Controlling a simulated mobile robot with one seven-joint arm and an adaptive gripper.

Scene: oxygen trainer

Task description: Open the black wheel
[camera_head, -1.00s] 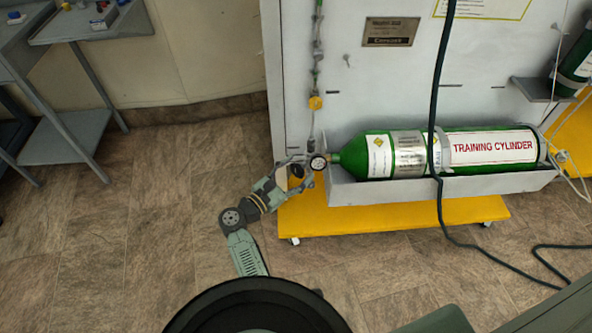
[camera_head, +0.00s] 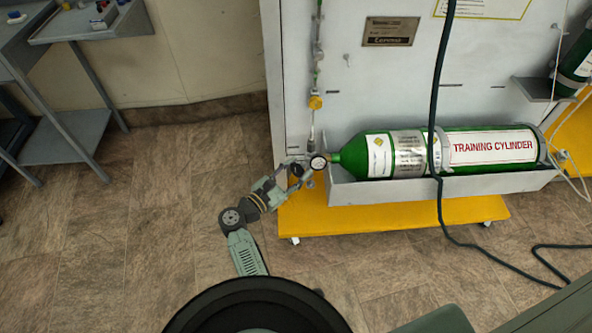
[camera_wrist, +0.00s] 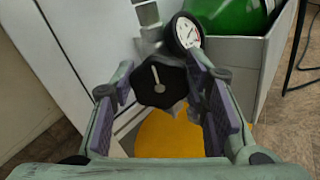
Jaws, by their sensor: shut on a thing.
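The black wheel (camera_wrist: 158,80) shows in the wrist view as a dark, many-sided knob with a pale stem mark at its middle. It sits on the fitting at the neck of the green training cylinder (camera_head: 465,150), below and left of a round white gauge (camera_wrist: 187,32). In the head view the wheel (camera_head: 296,170) is small and partly hidden by my gripper (camera_head: 293,176). My gripper (camera_wrist: 160,90) has one finger on each side of the wheel, with purple pads facing it, and is shut on it.
The cylinder lies in a white tray (camera_head: 450,187) on the panel, above a yellow base (camera_head: 390,215) with castors. A dark hose (camera_head: 437,100) hangs over the cylinder and runs onto the floor. Grey carts (camera_head: 65,135) stand at the left. The floor between is clear.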

